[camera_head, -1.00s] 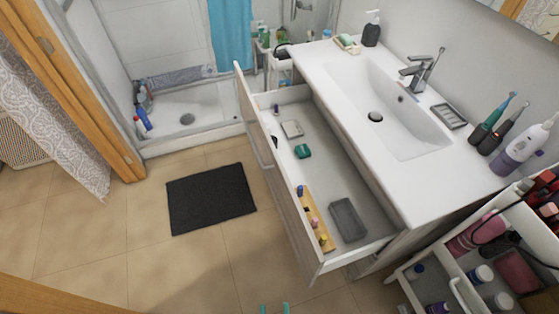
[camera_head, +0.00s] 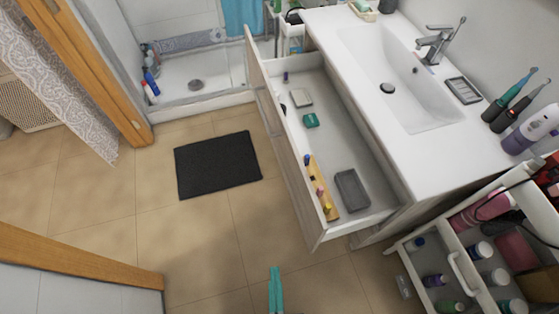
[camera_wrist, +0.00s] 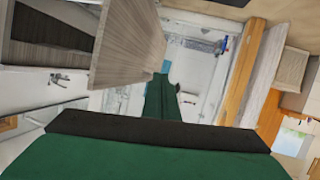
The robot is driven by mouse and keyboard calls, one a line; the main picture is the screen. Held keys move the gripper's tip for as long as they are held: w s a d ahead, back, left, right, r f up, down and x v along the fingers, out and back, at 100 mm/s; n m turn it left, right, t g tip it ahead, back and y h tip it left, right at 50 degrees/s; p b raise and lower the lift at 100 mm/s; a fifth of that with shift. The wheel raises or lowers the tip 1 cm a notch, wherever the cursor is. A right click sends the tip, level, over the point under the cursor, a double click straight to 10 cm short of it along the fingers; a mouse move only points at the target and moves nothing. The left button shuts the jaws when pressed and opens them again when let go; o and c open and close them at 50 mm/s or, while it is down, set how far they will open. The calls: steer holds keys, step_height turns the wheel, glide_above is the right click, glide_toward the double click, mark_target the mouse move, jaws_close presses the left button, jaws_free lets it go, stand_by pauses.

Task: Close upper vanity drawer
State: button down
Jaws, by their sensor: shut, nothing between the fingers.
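The upper vanity drawer (camera_head: 291,176) is pulled far out from under the white washbasin top (camera_head: 440,150). Its tall front panel faces left, with a handle (camera_head: 266,112) on its outer face. Inside the drawer lie a grey tray (camera_head: 352,189), a wooden strip with small items (camera_head: 321,190), a green item (camera_head: 311,120) and a pale box (camera_head: 301,98). My gripper (camera_head: 275,270) shows green fingertips at the bottom of the head view, shut and empty, below and left of the drawer's near corner, apart from it. In the wrist view, wood-grain panels (camera_wrist: 130,45) show past the green gripper.
A cart (camera_head: 470,265) with bottles stands at the lower right, close to the drawer's near end. A dark mat (camera_head: 217,164) lies on the tiled floor to the left. A wooden door edge (camera_head: 80,262) is at the lower left.

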steer(key=w+f+n+g, duration=0.2)
steer(key=f+n+g, duration=0.15)
steer(key=f, duration=0.75)
steer(key=w+f+n+g, duration=0.25)
steer(key=f+n, duration=0.25)
steer(key=f, duration=0.7)
steer(key=n+g+h, duration=0.4)
steer(key=n+h, duration=0.7)
steer(key=h, duration=0.7)
glide_toward(292, 180)
steer(key=x, duration=0.6)
steer(key=shift+d+r, duration=0.2)
steer(key=shift+r, duration=0.05)
